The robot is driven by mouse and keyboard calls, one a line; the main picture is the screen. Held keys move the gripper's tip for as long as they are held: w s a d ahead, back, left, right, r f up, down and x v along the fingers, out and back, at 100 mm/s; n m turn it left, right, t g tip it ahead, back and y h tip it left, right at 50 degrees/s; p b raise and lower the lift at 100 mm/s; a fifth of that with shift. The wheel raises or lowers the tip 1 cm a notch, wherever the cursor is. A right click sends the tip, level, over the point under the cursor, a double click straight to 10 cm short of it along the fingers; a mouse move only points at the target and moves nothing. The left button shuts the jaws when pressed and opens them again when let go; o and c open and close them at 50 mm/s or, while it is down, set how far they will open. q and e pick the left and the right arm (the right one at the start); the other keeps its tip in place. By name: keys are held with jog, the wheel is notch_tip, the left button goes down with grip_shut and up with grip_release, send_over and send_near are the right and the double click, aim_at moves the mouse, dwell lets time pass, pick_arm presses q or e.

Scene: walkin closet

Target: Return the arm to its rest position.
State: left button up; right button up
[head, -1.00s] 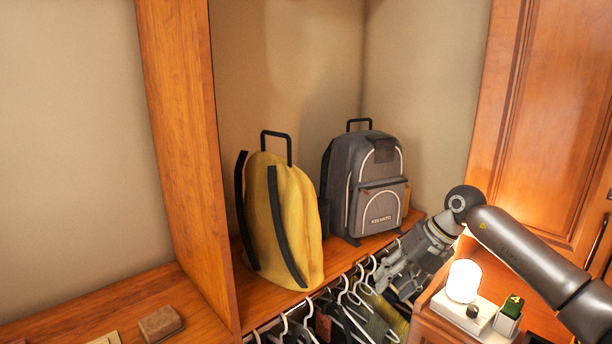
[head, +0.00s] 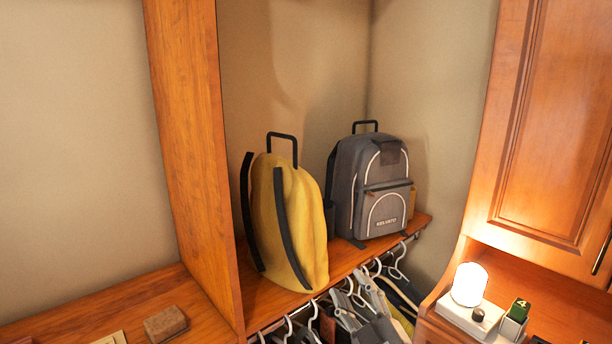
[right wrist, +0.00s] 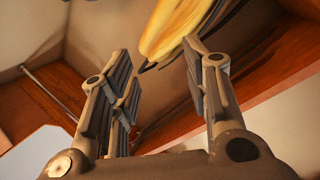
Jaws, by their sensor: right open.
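My right gripper (head: 354,300) shows at the bottom of the head view, in front of the hanging clothes and below the backpack shelf. In the right wrist view its two fingers (right wrist: 158,55) stand wide apart with nothing between them. The rest of my right arm is out of the head view. My left gripper is not in view.
A yellow backpack (head: 290,225) and a grey backpack (head: 376,190) stand on the wooden shelf (head: 345,262). White hangers (head: 398,262) with clothes hang from a rail below. At right, a lit lamp (head: 469,284) stands near a small green-topped box (head: 516,312). A brown block (head: 165,324) lies at lower left.

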jog(key=s+d+f+m+g+h, duration=0.3)
jog(key=s+d+f+m+h, duration=0.15)
jog(key=f, duration=0.35)
jog(key=s+d+f+m+g+h, duration=0.35)
jog(key=s+d+f, duration=0.2)
jog(key=f, duration=0.25)
jog(key=s+f+m+g+y, duration=0.1)
jog(key=s+f+g, duration=0.2)
jog(key=s, duration=0.4)
jog(key=s+d+f+m+g, duration=0.1)
jog(key=s+f+g, duration=0.2)
jog(key=s, duration=0.5)
jog(key=s+f+m+g+y, duration=0.1)
jog(key=s+f+g, duration=0.2)
jog(key=s, duration=0.4)
notch_tip(320, 180, down, 30)
jog(key=s+g+b, duration=0.2)
jog(key=b, duration=0.2)
jog(key=s+d+f+b, duration=0.2)
jog(key=s+d+f, duration=0.1)
jog(key=s+f, duration=1.4)
notch_tip(320, 180, down, 3)
jog(key=shift+r+n+g+h+b, duration=0.15)
jog(key=shift+n+g+h+b, duration=0.15)
jog(key=shift+n+g+b, duration=0.1)
